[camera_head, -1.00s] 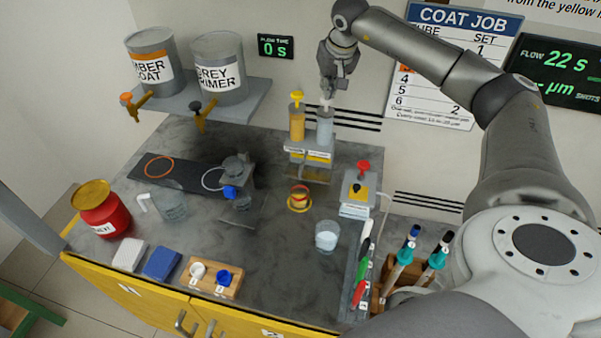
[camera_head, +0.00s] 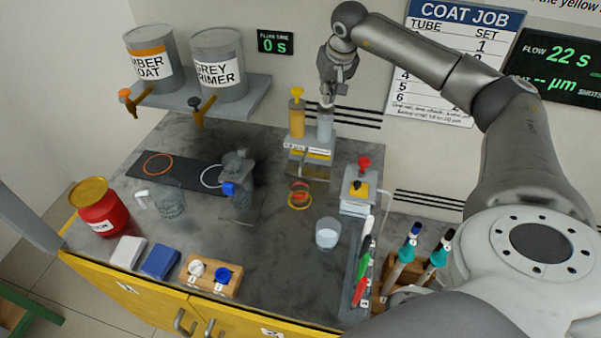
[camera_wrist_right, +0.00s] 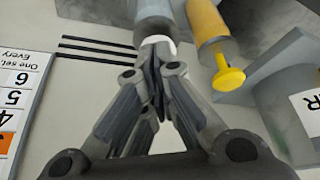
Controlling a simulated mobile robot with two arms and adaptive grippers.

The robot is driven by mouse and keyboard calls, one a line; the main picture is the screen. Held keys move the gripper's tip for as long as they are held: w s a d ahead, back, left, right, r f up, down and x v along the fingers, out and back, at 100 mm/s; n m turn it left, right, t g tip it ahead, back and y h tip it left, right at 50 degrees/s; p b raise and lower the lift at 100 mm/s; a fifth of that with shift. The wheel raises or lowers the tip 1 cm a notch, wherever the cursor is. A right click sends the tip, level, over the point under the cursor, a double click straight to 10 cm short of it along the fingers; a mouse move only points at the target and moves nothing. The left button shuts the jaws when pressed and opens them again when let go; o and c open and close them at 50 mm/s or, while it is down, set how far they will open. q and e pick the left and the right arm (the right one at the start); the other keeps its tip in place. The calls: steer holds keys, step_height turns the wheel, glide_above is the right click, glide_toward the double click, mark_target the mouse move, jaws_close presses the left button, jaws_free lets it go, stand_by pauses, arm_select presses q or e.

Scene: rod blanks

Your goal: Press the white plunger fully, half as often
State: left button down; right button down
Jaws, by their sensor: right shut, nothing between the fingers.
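The white plunger (camera_wrist_right: 156,45) tops a clear, pale-blue-filled syringe (camera_head: 325,126) in a stand at the back of the bench. My right gripper (camera_head: 327,100) is shut and empty, pointing down over this plunger. In the wrist view its closed fingertips (camera_wrist_right: 156,62) meet the white cap and appear to touch it. The cap sits close to the barrel, and the fingers partly hide it in the head view. A yellow plunger (camera_head: 297,92) stands higher on the amber syringe beside it. My left gripper is not in view.
The stand (camera_head: 310,150) holds both syringes. Right of it is a box with a red knob (camera_head: 364,162). A shelf with two cans (camera_head: 218,65) is at the left. A glass beaker (camera_head: 328,234) and pen rack stand in front. Bare bench lies around the centre (camera_head: 270,250).

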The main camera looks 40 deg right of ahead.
steer(key=shift+r+p, duration=1.6)
steer(key=shift+r, duration=0.05)
step_height(320, 180, up, 6)
steer(key=p, duration=0.5)
